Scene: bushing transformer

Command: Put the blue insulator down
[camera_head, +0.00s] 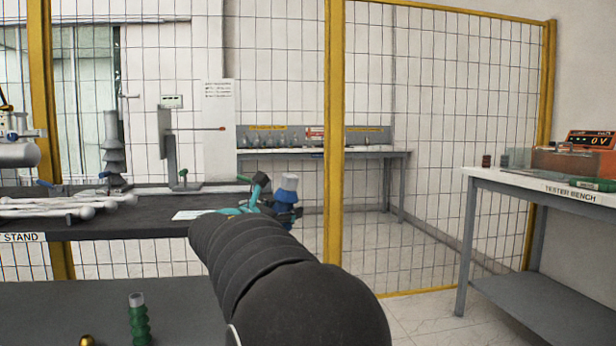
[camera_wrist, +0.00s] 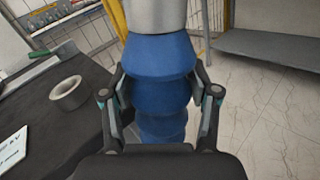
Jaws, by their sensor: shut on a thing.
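The blue insulator (camera_wrist: 158,62) stands between the fingers of my gripper (camera_wrist: 160,100) in the wrist view. It has stacked blue ribs and a grey-white cap at its top. My gripper is shut on its ribs, one finger on each side. In the head view the blue insulator (camera_head: 287,196) shows past the end of my dark arm, roughly upright, beside the right end of the dark stand table (camera_head: 160,229). My gripper (camera_head: 268,197) is partly hidden there by the arm. In the wrist view, floor shows to the right of the insulator.
A roll of tape (camera_wrist: 69,92) lies on the dark table left of the insulator. A tester bench (camera_head: 540,188) stands at the right. A green insulator (camera_head: 139,320) stands on the near dark surface. A yellow-framed mesh fence (camera_head: 335,150) runs behind. Open floor lies between table and bench.

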